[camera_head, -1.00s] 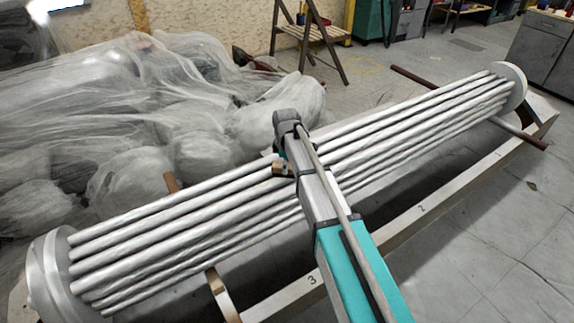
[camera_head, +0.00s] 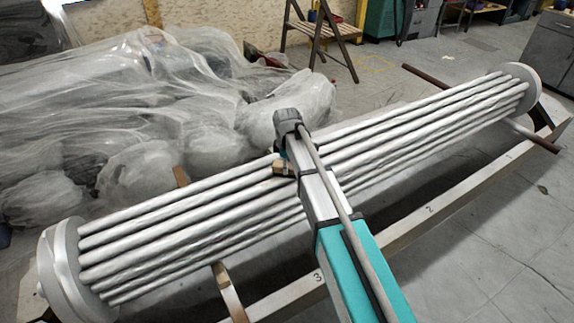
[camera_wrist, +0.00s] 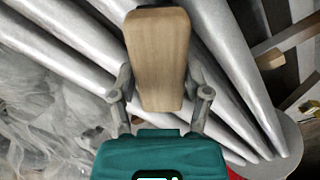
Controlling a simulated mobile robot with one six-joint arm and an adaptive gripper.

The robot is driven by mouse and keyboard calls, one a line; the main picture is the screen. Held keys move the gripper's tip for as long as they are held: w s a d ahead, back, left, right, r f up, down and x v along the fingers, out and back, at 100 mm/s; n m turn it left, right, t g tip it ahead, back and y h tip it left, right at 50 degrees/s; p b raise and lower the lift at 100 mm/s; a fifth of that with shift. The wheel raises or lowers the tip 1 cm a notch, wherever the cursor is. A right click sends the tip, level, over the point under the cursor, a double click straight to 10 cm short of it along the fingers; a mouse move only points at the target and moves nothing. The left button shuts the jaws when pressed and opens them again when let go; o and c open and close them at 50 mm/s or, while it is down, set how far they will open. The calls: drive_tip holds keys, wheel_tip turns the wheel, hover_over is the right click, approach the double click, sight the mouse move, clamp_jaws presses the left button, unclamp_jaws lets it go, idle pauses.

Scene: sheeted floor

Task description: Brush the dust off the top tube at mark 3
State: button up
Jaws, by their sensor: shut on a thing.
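The bundle of pale grey tubes runs from lower left to upper right in the head view. Its top tube (camera_head: 180,194) lies along the far upper side. Mark 3 (camera_head: 318,277) is on the frame's near rail, left of my arm. My gripper (camera_head: 287,163) is over the middle of the bundle. In the wrist view my gripper (camera_wrist: 161,100) is shut on a wooden brush handle (camera_wrist: 158,60), with tubes behind it. The bristles are hidden, and I cannot tell whether they touch a tube. Dust is too fine to make out.
A round end plate (camera_head: 65,270) closes the bundle at left, another (camera_head: 524,88) at right. Sheeted bulky objects (camera_head: 150,110) stand close behind. Mark 2 (camera_head: 429,208) is farther right on the rail. A wooden stepladder (camera_head: 320,30) stands behind.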

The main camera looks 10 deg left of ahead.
sight(278, 171)
drive_tip(key=shift+s+a+f, duration=0.1)
drive_tip(key=shift+s+a, duration=0.95)
drive_tip(key=shift+a, duration=0.25)
drive_tip(key=shift+s+a, duration=0.1)
drive_tip(key=shift+a, duration=0.05)
drive_tip(key=shift+s+a, duration=1)
drive_tip(key=shift+a, duration=0.3)
drive_tip(key=shift+s+a, duration=1.15)
drive_tip(key=shift+a, duration=0.3)
drive_tip(key=shift+w+d, duration=0.15)
drive_tip(key=shift+w+d+f, duration=0.1)
drive_tip(key=shift+w+d, duration=0.4)
drive_tip(key=shift+d, duration=0.2)
drive_tip(key=shift+w+d, duration=0.5)
drive_tip(key=shift+d, duration=0.15)
